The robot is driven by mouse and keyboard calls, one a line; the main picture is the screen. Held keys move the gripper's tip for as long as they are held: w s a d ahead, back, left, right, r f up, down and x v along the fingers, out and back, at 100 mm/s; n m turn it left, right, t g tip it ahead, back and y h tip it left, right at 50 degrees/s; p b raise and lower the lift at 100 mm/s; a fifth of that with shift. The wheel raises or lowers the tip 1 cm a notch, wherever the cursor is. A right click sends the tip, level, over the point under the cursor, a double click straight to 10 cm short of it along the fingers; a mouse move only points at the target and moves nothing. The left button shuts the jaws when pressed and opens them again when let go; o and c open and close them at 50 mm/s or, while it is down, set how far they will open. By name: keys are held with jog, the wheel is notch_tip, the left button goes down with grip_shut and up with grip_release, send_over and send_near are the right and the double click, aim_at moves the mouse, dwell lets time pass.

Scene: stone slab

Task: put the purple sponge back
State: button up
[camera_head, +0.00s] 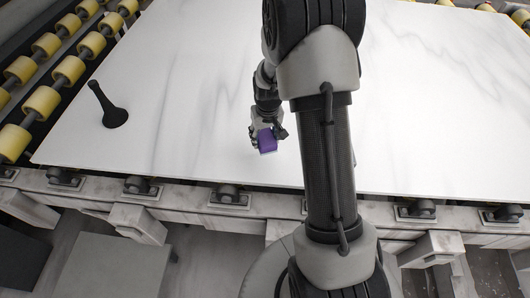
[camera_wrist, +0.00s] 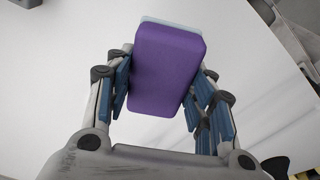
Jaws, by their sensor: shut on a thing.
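The purple sponge (camera_head: 267,140) is a small block with a pale layer on one face. In the wrist view the sponge (camera_wrist: 165,70) sits between the two fingers, slightly tilted, with its pale layer along the top edge. My gripper (camera_head: 264,132) is shut on it, over the white slab near its front edge in the head view. In the wrist view the fingers of my gripper (camera_wrist: 160,88) press on its left and right sides. I cannot tell how high the sponge is above the slab.
The white marble slab (camera_head: 200,80) is mostly bare. A black object with a narrow handle and round base (camera_head: 115,116) is on its left part. Yellow rollers (camera_head: 40,102) line the left side. A grey frame (camera_head: 130,190) runs along the front. My arm hides part of the slab.

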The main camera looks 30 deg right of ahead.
notch_tip(320, 180, down, 7)
jog(key=shift+f+b, duration=0.2)
jog(key=shift+b, duration=0.7)
jog(key=shift+f, duration=0.1)
jog(key=o, duration=0.9)
jog(key=shift+o, duration=0.2)
